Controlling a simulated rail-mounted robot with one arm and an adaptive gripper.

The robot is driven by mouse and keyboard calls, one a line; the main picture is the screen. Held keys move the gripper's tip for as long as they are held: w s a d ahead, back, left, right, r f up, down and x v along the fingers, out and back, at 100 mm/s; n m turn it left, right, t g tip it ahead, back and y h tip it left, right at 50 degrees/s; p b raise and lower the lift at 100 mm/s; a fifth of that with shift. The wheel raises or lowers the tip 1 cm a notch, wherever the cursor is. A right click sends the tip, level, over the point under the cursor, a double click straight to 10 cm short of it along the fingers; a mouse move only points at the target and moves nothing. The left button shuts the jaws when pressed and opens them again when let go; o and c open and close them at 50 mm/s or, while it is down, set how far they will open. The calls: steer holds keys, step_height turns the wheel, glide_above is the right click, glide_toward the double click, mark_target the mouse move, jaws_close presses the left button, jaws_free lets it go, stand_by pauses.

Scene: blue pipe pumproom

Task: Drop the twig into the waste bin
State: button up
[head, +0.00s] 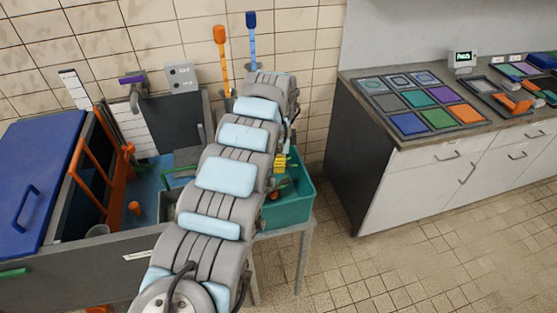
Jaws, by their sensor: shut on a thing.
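My arm runs up the middle of the head view, and its far end bends over and away. My gripper is not visible; the arm hides the area behind and below it. I cannot make out a twig anywhere. No container is clearly recognisable as the waste bin. A teal open tub (294,211) stands on a small grey table, just right of my arm. It holds several small things, some yellow and orange, and my arm partly covers it. A grey box (167,207) shows left of my arm, also partly covered.
A dark tank with a blue lid (37,180), orange rails (93,165) and an orange cup (135,208) is at left. Orange (220,35) and blue (251,22) handles rise behind my arm. A counter with coloured tiles (437,118) is at right; the floor before it is clear.

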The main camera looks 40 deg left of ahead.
steer(key=shift+f+b, duration=0.5)
steer(key=shift+f, duration=0.85)
steer(key=o, duration=0.9)
steer(key=shift+c, duration=0.2)
steer(key=shift+r, duration=0.15)
step_height(320, 180, up, 12)
steer(key=shift+f, duration=0.1)
